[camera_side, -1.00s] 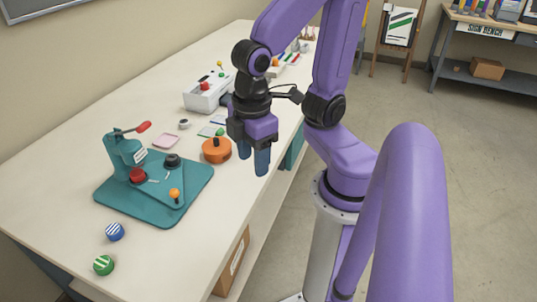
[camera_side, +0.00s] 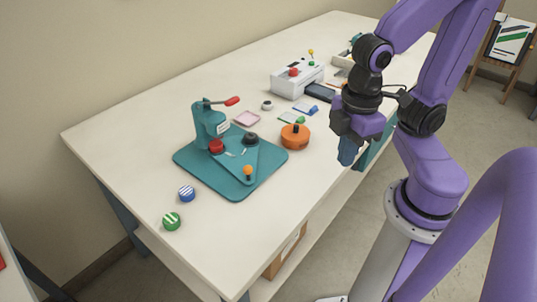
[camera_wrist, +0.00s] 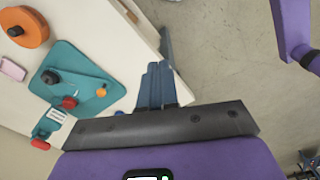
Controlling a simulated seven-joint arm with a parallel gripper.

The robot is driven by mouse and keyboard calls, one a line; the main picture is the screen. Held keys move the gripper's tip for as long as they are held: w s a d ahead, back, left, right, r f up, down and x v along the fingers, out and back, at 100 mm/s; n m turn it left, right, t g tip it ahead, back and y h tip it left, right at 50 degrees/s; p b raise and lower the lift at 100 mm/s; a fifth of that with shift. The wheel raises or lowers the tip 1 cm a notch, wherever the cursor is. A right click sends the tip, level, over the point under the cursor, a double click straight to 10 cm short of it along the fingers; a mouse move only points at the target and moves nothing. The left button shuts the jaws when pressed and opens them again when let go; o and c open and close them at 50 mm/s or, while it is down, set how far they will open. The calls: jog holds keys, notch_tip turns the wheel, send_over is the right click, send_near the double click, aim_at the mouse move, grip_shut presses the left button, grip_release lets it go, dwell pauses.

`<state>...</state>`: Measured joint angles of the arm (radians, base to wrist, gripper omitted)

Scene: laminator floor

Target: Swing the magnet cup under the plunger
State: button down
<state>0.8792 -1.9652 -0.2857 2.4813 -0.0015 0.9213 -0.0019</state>
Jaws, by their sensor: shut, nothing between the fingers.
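A teal button press (camera_side: 209,125) with a red-tipped lever stands on a teal base (camera_side: 238,190) on the table. Its swing plate carries a red cup (camera_side: 216,146) and a black cup (camera_side: 250,139), with an orange knob (camera_side: 248,170) at the front corner. The red cup sits close to the press head; the black cup is out to the side. I cannot tell which is the magnet cup. My gripper (camera_side: 347,160) is shut and empty by the table's front edge, right of the press. The wrist view shows its fingers (camera_wrist: 155,80) together, apart from the orange knob (camera_wrist: 101,92).
An orange round tool (camera_side: 295,137) lies between press and gripper. Blue (camera_side: 186,193) and green (camera_side: 171,221) striped buttons lie at left. A pink tray (camera_side: 246,118) and a white machine (camera_side: 297,78) are behind.

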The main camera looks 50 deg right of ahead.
jog(key=w+a+f+m+g+h, duration=0.1)
jog(key=w+a, duration=0.4)
jog(key=w, duration=0.9)
jog(key=w+a+f+m+h, duration=0.1)
jog(key=w+a, duration=0.3)
jog(key=w, duration=1.1)
jog(key=d+f, duration=0.1)
jog(key=f, duration=0.2)
jog(key=s+d+f, duration=0.1)
jog(key=f, duration=0.3)
jog(key=s+f, duration=0.1)
jog(key=f, duration=0.2)
jog(key=shift+s+d+f, duration=0.25)
jog(key=shift+d+f, duration=0.15)
jog(key=shift+s+d+f, duration=0.4)
jog(key=shift+s+d, duration=0.05)
jog(key=shift+d, duration=0.1)
